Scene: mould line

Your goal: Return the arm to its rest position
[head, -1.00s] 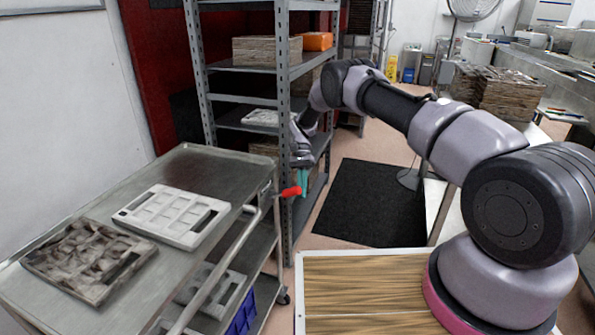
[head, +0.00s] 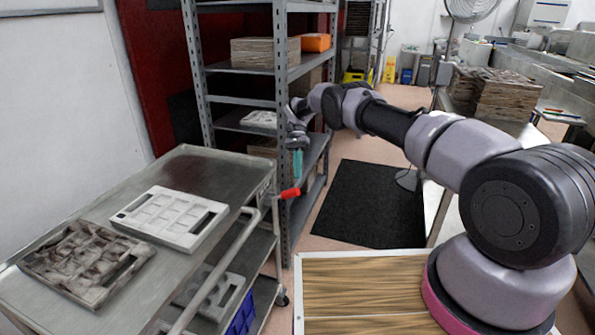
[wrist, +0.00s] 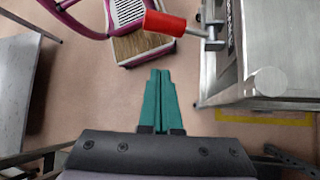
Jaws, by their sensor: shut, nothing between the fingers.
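My gripper (head: 297,163) hangs at the end of my arm, fingers pointing down, in front of the metal shelf rack (head: 284,120) in the head view. In the wrist view my teal fingers (wrist: 161,102) are together and empty, over bare floor. The red handle grip (head: 290,193) of the steel cart (head: 190,165) is just below the fingertips in the head view. It also shows in the wrist view (wrist: 165,22), beyond the fingertips. No contact with it is visible.
A white mould tray (head: 172,217) and a brown crumpled one (head: 85,262) lie on the cart's top. The rack holds a cardboard stack (head: 263,52), an orange box (head: 316,42) and a pale tray (head: 259,119). A black mat (head: 372,205) lies right of the rack.

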